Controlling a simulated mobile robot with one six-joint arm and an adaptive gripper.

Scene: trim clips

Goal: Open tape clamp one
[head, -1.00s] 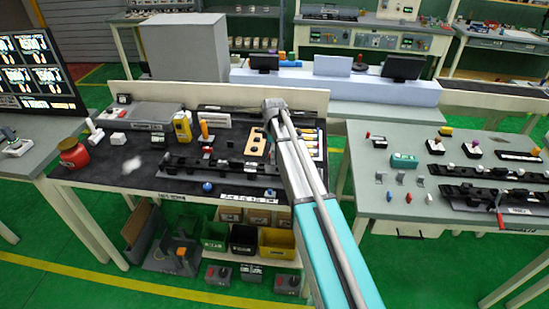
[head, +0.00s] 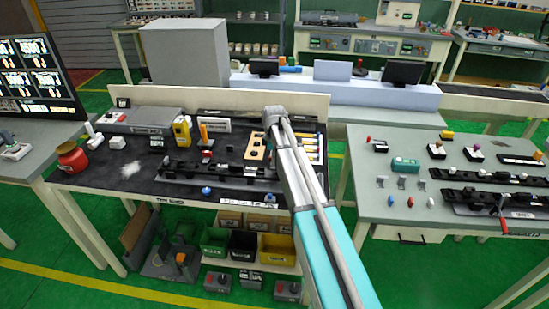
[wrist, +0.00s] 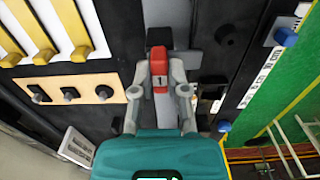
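In the wrist view a red clamp lever (wrist: 158,68) with a white label marked 1 stands between the two grey fingers of my gripper (wrist: 160,78). The fingers lie on either side of the lever and close to it; I cannot tell whether both touch it. A dark grey block lies past the lever's top end. In the head view my arm reaches over the dark workbench (head: 95,165), and my gripper is hidden behind the arm. The black clip fixture (head: 205,170) on this bench is partly covered by my arm.
A wooden panel with black knobs (wrist: 75,88) and yellow-and-white strips (wrist: 45,30) lie left of my gripper in the wrist view. Blue knobs (wrist: 286,37) sit along the labelled bench edge at right. Another table (head: 375,205) with fixtures stands at right.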

